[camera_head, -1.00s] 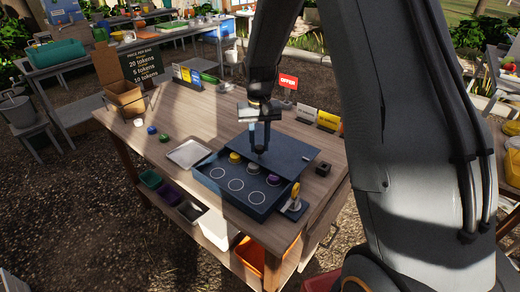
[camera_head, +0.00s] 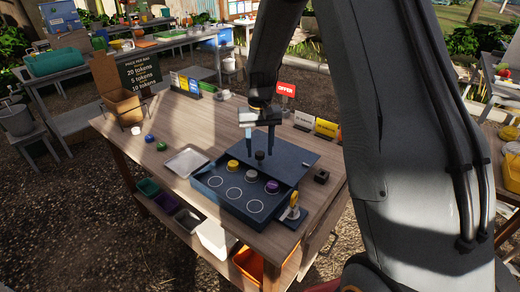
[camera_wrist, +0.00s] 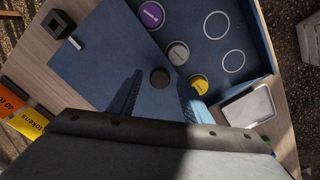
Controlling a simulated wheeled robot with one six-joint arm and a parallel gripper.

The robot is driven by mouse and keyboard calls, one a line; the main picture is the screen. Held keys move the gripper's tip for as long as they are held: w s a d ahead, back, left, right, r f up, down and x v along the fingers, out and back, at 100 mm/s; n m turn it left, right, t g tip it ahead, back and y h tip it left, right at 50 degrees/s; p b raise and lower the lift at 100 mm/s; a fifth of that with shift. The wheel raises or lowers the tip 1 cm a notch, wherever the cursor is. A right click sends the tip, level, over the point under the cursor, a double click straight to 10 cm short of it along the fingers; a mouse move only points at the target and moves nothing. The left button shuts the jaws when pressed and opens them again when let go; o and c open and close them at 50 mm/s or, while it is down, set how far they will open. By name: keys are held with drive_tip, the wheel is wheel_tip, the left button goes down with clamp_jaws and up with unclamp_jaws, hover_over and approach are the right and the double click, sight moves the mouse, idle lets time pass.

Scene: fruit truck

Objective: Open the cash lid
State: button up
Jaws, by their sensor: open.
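The cash box (camera_head: 215,190) is a dark blue tray with white circles, standing on the wooden table. Its flat slate-blue lid (camera_head: 292,160) lies over the back part, so the front rows are uncovered. A dark round knob (camera_head: 259,155) sits on the lid near its left edge; it also shows in the wrist view (camera_wrist: 160,77). My gripper (camera_head: 260,153) is open, with one finger on either side of the knob and gaps between. A yellow token (camera_head: 232,165), a pale grey token (camera_head: 252,177) and a purple token (camera_head: 272,187) lie in the tray.
A silver tray (camera_head: 186,161) lies left of the box. A small black block (camera_head: 321,176) is right of the lid. A small stand with a yellow item (camera_head: 292,212) is at the box's front right corner. Signs (camera_head: 315,126) stand along the table's back edge.

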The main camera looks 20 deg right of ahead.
wheel_tip(320, 180, up, 7)
drive_tip(key=shift+r+b, duration=0.2)
drive_tip(key=shift+b, duration=0.65)
drive_tip(key=s+f+n+t, duration=0.1)
drive_tip(key=s+f, duration=0.2)
drive_tip(key=s, duration=2.1)
drive_tip(key=shift+a+n, duration=0.25)
drive_tip(key=shift+n, duration=0.15)
